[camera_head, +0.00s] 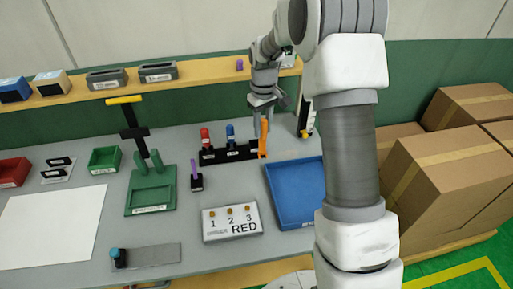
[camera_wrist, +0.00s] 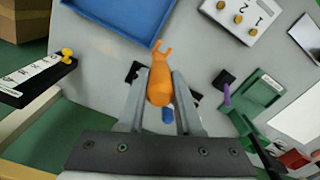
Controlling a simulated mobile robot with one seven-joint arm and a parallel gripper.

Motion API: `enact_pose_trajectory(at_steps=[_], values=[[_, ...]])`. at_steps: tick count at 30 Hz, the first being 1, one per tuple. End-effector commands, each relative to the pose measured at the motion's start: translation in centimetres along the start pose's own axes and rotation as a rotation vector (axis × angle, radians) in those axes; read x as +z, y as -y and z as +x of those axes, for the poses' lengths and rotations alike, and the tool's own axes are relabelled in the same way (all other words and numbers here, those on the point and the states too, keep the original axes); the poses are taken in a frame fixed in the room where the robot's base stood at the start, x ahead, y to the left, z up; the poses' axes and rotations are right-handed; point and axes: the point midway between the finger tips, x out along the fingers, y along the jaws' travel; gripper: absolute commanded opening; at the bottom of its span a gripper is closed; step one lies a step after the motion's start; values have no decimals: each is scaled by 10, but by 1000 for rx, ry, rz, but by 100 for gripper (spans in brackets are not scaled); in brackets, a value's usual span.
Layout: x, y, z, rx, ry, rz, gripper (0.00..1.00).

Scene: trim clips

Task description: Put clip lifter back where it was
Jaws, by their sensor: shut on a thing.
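The orange clip lifter (camera_head: 263,139) has a forked tip and is held upright with the fork pointing down. My gripper (camera_head: 265,118) is shut on its upper part. In the wrist view the clip lifter (camera_wrist: 160,80) sits between the two fingers of my gripper (camera_wrist: 160,88), with its fork beyond them. The black tool rack (camera_head: 232,154) holds a red-handled tool (camera_head: 205,137) and a blue-handled tool (camera_head: 230,132). The clip lifter is at the rack's right end. I cannot tell whether its tip is inside a slot.
A blue tray (camera_head: 297,192) lies right of the rack, and a white numbered block (camera_head: 232,222) marked RED stands in front. A purple tool in a black stand (camera_head: 196,180) and a green fixture (camera_head: 152,190) are left. A shelf (camera_head: 205,71) runs behind. Cardboard boxes (camera_head: 447,170) stand right.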

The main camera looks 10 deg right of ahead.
Motion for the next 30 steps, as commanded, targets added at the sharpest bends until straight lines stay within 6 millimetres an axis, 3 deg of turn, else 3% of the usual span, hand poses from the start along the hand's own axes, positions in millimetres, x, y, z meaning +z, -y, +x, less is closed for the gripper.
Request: enact_pose_trajectory(at_steps=[5,21,30], values=[[-17,-8,2,-1,0,-55,0],[-91,-41,51,-1,0,-54,0],[-116,-51,67,-1,0,-55,0]])
